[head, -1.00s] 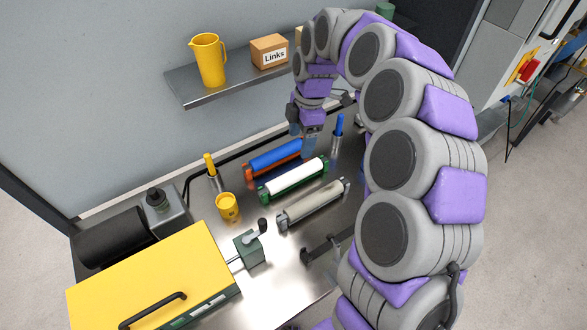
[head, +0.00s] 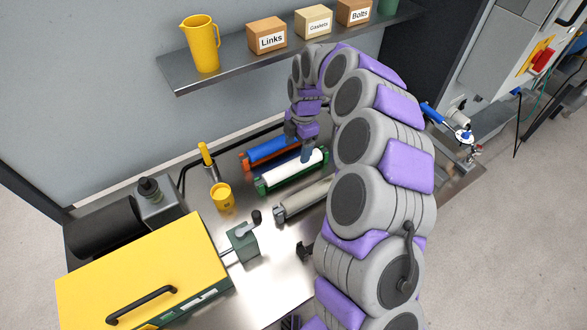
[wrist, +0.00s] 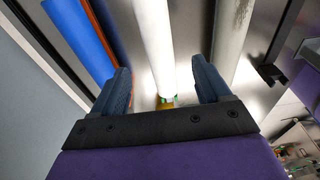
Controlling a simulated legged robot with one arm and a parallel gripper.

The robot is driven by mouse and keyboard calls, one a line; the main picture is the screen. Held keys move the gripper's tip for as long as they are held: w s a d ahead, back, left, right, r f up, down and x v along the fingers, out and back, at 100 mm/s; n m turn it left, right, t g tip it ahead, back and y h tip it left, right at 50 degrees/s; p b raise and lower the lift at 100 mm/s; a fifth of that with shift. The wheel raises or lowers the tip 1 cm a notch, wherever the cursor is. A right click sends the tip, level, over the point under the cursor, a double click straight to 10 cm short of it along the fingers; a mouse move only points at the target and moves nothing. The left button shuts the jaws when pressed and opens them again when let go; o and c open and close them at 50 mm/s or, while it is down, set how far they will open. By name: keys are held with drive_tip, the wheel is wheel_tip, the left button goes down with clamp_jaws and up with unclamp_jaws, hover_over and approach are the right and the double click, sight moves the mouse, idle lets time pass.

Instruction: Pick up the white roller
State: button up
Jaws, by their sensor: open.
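The white roller (head: 290,171) lies in a green holder (head: 262,185) on the metal table, between the blue roller and the grey roller. In the wrist view the white roller (wrist: 154,40) runs away from the camera between my two fingers, apart from both. My gripper (head: 308,154) is above the far right part of the white roller and hides a bit of it. In the wrist view my gripper (wrist: 164,88) is open, with one blue finger on each side of the roller and nothing held.
The blue roller (head: 270,150) in an orange holder lies close behind. The grey roller (head: 305,197) lies in front, partly behind my arm. A shelf (head: 240,65) with boxes hangs above.

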sight(293, 162)
drive_tip(key=f, duration=0.2)
drive_tip(key=a+f+b, duration=0.1)
drive_tip(key=f, duration=0.4)
drive_tip(key=shift+s+a, duration=0.2)
drive_tip(key=shift+s, duration=0.05)
drive_tip(key=shift+d+f, duration=0.15)
drive_tip(key=shift+f, duration=0.2)
clamp_jaws()
drive_tip(key=shift+r, duration=0.15)
